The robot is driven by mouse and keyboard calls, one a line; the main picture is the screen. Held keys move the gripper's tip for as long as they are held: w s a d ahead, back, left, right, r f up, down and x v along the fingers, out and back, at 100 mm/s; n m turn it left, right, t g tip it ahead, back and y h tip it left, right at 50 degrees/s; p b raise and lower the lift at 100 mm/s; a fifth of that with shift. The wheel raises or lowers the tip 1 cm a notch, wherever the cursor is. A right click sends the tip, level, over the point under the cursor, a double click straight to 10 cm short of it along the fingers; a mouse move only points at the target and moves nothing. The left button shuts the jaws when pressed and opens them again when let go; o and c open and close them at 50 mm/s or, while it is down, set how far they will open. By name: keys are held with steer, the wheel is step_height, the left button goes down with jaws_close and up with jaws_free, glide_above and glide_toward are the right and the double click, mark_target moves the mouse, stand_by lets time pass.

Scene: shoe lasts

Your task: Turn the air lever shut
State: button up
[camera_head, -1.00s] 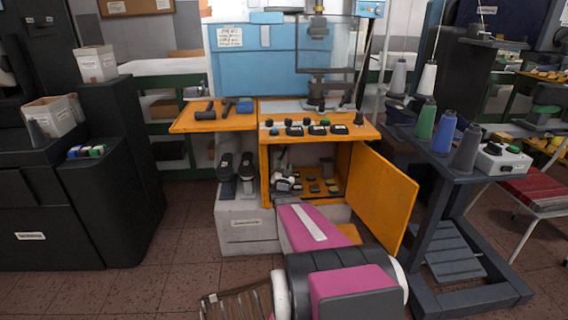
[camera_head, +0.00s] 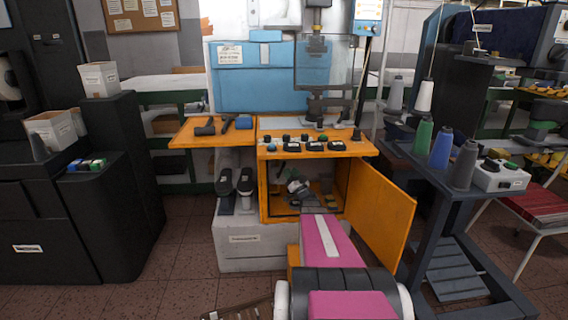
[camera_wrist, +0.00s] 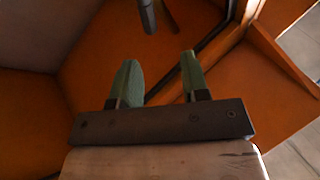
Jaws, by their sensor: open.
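My gripper (camera_wrist: 159,58) is open in the wrist view. Its two green fingers stand apart with nothing between them. A dark grey rod-like piece (camera_wrist: 147,16) hangs at the top edge, beyond the fingertips and apart from them. I cannot tell whether it is the air lever. Orange panels surround the fingers. In the head view, the orange cabinet (camera_head: 264,190) stands open under the bench, and my pink arm reaches up to its opening. Grey and white parts (camera_head: 298,188) show inside, too small to identify. I cannot make out my fingers or the lever there.
The cabinet's orange door (camera_head: 380,210) stands open at the right. Two dark upright shapes (camera_head: 235,182) stand left of the cabinet, above a pale box (camera_head: 246,240). A dark stand (camera_head: 440,200) with thread cones is further right. The red-brown floor at left is clear.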

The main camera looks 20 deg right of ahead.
mark_target(281, 169)
steer(key=w+a+r+n+g+y, duration=0.1)
steer(key=w+r+n+g+y, duration=0.1)
steer(key=w+y, duration=0.3)
steer(key=w+n+g, duration=0.1)
steer(key=w, duration=0.2)
steer(key=shift+w+a+r, duration=0.25)
steer(key=shift+w+a, duration=0.1)
steer(key=shift+w, duration=0.05)
jaws_close()
